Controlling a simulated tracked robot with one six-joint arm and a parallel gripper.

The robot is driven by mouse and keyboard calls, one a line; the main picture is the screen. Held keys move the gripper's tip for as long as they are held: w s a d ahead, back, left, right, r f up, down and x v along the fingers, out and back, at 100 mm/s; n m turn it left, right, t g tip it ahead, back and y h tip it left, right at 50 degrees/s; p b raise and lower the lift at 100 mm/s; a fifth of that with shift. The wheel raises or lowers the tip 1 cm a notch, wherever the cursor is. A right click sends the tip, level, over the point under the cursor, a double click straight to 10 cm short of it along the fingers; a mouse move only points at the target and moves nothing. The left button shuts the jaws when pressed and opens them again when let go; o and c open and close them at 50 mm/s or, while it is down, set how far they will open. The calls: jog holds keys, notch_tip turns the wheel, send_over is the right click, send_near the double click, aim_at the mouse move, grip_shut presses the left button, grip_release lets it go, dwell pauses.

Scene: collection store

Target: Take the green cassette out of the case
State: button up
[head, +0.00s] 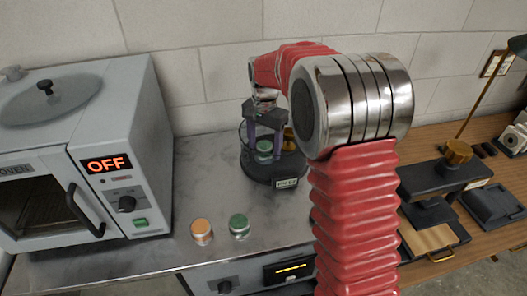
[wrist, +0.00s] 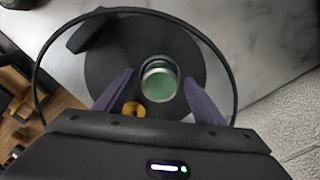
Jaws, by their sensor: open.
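The green cassette (head: 264,152) is a small round canister with a metallic rim. It stands on the dark round base of the case (head: 272,175), which has a label on its front. My gripper (head: 265,148) is above the base with its purple fingers pointing down, one on each side of the cassette. In the wrist view the green cassette (wrist: 158,84) lies between the open fingers (wrist: 160,79), with gaps visible on both sides. A thin black hoop (wrist: 39,75) surrounds the fingers and the base.
An orange canister (head: 201,232) and another green canister (head: 239,225) stand on the grey counter in front. An oven (head: 85,150) marked OFF is at left. A dark press (head: 440,180) stands on the wooden table at right. A brass-coloured knob (wrist: 133,109) is near one finger.

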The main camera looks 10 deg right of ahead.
aim_at(264, 145)
dwell(0.4)
jog(key=c, duration=1.2)
jog(key=shift+o, duration=0.2)
jog(key=shift+r, duration=0.1)
notch_tip(264, 145, up, 10)
jog(key=shift+f, duration=0.1)
dwell(0.5)
jog(key=shift+r, duration=1.7)
